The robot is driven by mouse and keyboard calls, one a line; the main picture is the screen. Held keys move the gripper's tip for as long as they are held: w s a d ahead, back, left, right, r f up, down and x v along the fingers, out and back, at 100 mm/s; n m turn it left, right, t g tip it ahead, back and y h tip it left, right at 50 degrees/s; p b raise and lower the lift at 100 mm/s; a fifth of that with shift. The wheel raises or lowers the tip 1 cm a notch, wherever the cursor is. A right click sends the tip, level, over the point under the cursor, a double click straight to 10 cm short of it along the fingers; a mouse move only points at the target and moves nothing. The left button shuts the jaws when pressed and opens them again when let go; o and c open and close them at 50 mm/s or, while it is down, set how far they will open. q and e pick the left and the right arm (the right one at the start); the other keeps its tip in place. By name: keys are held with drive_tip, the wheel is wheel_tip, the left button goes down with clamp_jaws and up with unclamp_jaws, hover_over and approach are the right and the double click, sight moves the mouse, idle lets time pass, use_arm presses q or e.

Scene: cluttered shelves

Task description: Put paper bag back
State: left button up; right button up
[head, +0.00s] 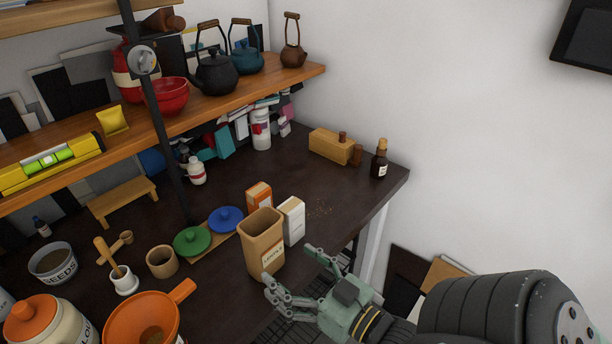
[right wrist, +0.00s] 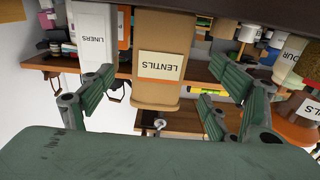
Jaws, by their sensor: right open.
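The paper bag (head: 262,245) is tan, open at the top and labelled LENTILS. It stands upright near the front edge of the dark counter (head: 330,187). My right gripper (head: 291,267) is open and empty just in front of the bag, at its lower right. In the right wrist view, which is upside down, the bag (right wrist: 165,50) shows between the spread fingers of the right gripper (right wrist: 160,78). I cannot tell whether a finger touches it. My left gripper is not in view.
A white carton (head: 292,221) and an orange box (head: 259,195) stand close behind the bag. Green (head: 192,240) and blue (head: 226,219) lids lie to its left. An orange funnel (head: 142,318) is at front left. The counter's back right is mostly clear, before a bottle (head: 379,160).

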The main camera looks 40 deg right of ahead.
drive_tip(key=shift+s+d, duration=0.15)
drive_tip(key=shift+s, duration=1.7)
drive_tip(key=s+d+f+g+h, duration=0.15)
drive_tip(key=f+g, duration=0.25)
drive_tip(key=f, duration=1.2)
drive_tip(key=s+f+g, duration=0.3)
drive_tip(key=f, duration=1.4)
drive_tip(key=s+a+f+g, duration=0.3)
drive_tip(key=s+f+g, duration=0.2)
drive_tip(key=s+f, duration=0.5)
drive_tip(key=s+a+f+n+g, duration=0.1)
drive_tip(key=s+a+f+g, duration=0.3)
drive_tip(key=s+f, duration=0.6)
wheel_tip(320, 180, down, 5)
drive_tip(key=shift+s+n+g, duration=0.3)
drive_tip(key=shift+s+g, duration=0.05)
drive_tip(key=shift+g, duration=0.15)
